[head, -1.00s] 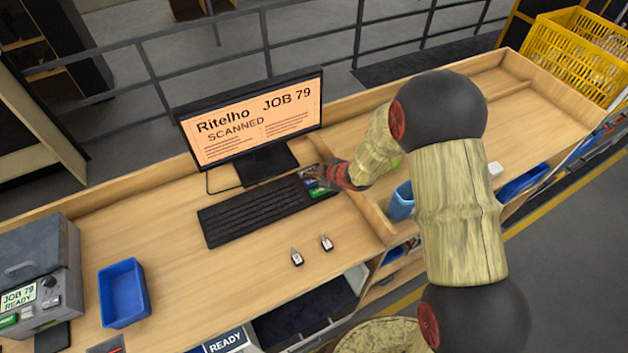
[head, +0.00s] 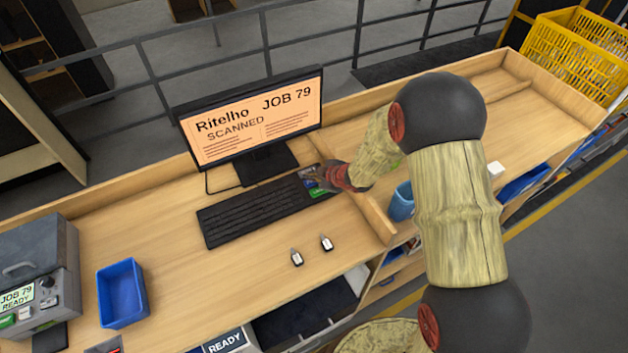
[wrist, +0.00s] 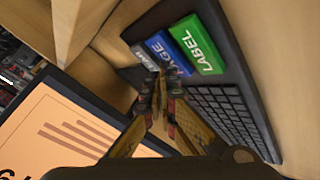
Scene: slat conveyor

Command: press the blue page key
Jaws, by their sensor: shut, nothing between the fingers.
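The blue page key (wrist: 165,50) lies between a green LABEL key (wrist: 197,43) and a grey key (wrist: 143,55) in the wrist view. Part of its lettering is hidden by my fingers. The keys sit at the right end of the black keyboard (head: 250,213). In the head view the blue key (head: 309,184) is small and partly covered. My gripper (wrist: 164,76) is shut and empty. Its tips overlap the near end of the blue key in the wrist view; I cannot tell whether they touch it. In the head view my gripper (head: 325,177) is over the keys.
A monitor (head: 250,120) reading "Ritelho JOB 79 SCANNED" stands behind the keyboard. Two small devices (head: 327,243) lie in front. A blue tray (head: 122,293) is at left. A wooden divider (head: 362,205) and blue cup (head: 401,201) are to the right.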

